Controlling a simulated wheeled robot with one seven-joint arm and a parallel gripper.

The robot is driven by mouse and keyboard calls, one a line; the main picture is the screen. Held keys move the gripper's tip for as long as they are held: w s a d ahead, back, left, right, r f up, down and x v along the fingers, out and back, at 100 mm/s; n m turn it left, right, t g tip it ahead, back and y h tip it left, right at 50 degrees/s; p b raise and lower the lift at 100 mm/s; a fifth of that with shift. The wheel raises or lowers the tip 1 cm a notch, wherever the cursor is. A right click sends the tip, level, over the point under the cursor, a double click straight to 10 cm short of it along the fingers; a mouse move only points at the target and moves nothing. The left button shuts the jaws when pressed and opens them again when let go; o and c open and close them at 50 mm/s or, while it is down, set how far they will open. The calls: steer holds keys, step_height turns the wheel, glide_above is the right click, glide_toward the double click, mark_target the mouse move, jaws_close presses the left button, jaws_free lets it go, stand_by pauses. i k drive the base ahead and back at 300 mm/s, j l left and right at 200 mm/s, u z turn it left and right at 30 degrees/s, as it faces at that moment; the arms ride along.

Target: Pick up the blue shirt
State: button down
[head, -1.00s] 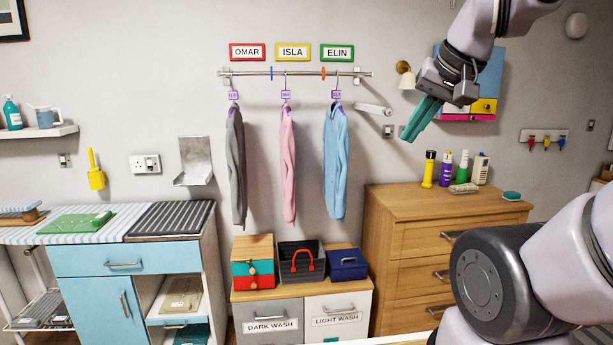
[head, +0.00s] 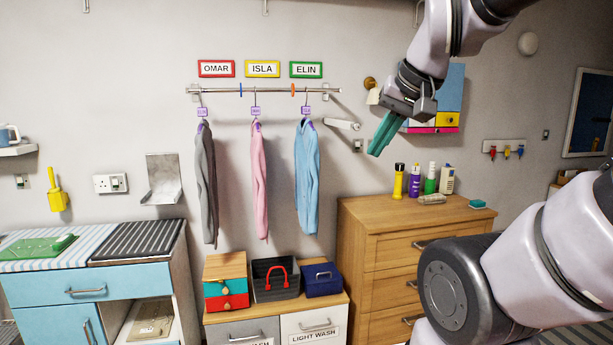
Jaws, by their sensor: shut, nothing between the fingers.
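The blue shirt (head: 307,180) hangs on a hanger at the right end of a wall rail (head: 270,91), under the green ELIN sign (head: 306,69). A pink shirt (head: 259,182) and a grey shirt (head: 206,185) hang to its left. My gripper (head: 379,146), with green fingers, is shut and empty. It is raised to the right of the blue shirt in the picture, apart from it, and points down and left.
A wooden dresser (head: 372,225) with bottles on top stands at lower right. Below the shirts, a low cabinet (head: 317,321) bears a dark basket (head: 268,283), a blue box (head: 322,280) and a wooden-topped box (head: 225,266). A bracket (head: 343,124) juts from the wall beside the blue shirt.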

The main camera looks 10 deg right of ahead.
mark_target(306, 155)
steer(key=i+j+z, duration=0.1)
steer(key=i+j, duration=0.35)
steer(key=j, duration=0.2)
steer(key=i+j+z, duration=0.25)
steer(key=i+j, duration=0.2)
steer(key=j, duration=0.25)
steer(key=i+j, duration=0.2)
steer(key=j, duration=0.15)
steer(key=i+j+z, duration=0.15)
steer(key=j, duration=0.2)
steer(key=i+j+z, duration=0.1)
steer(key=i+j, duration=0.15)
steer(key=j, duration=0.15)
